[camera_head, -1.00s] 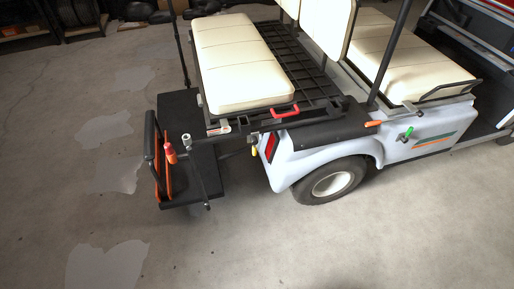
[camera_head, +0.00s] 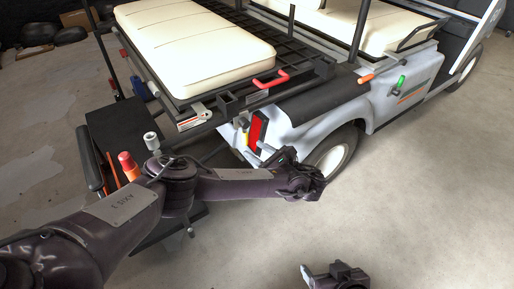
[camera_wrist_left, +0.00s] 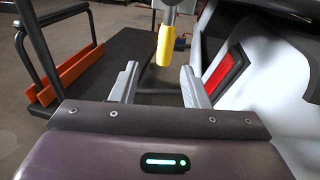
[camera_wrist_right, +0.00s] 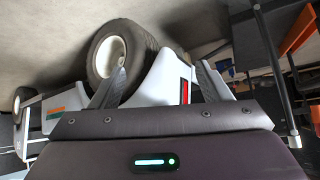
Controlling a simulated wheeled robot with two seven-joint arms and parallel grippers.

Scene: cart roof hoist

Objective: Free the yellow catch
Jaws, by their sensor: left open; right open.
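The yellow catch (camera_wrist_left: 166,44) hangs down as a yellow grip on a pale metal stem in the left wrist view. In the head view it is hard to make out beside the red tail light. My left gripper (camera_wrist_left: 160,82) is open, with the catch beyond and between its two fingertips, apart from them. In the head view my left gripper (camera_head: 268,150) is at the cart's rear corner. My right gripper (camera_head: 308,274) is low at the bottom edge of the head view. In the right wrist view it is open and empty (camera_wrist_right: 161,80), facing the cart's wheel and rear side.
The red tail light (camera_head: 257,130) is close to my left gripper. A red handle (camera_head: 270,79) lies on the rack beside the cream seat (camera_head: 195,45). A red-orange knob (camera_head: 128,161) and black rear platform (camera_head: 112,125) are at left. The floor right of the cart is clear.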

